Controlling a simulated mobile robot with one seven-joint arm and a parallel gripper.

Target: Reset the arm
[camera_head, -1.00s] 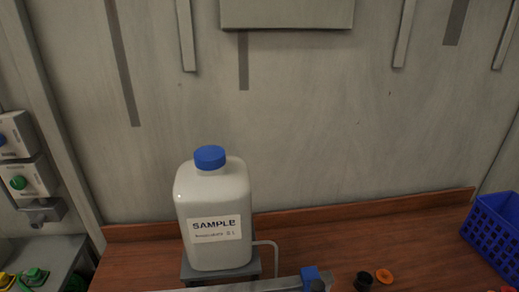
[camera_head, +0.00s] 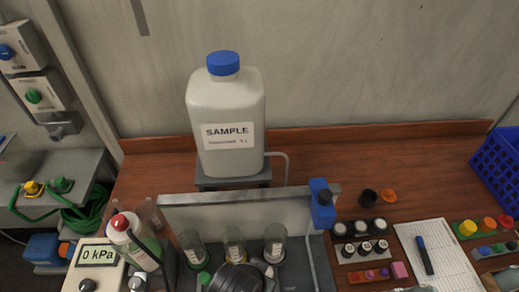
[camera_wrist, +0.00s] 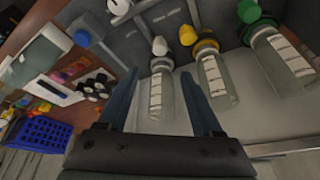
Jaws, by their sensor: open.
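My gripper (camera_wrist: 163,85) shows in the wrist view with its two dark fingers spread apart and nothing held between them.
A large white SAMPLE bottle (camera_head: 226,105) stands on a stand behind a grey panel (camera_head: 210,213). A spray bottle (camera_head: 135,240) and a 0 kPa display (camera_head: 97,255) are at left. Vials, a paper sheet (camera_head: 437,255) and a blue basket (camera_head: 498,168) are at right.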

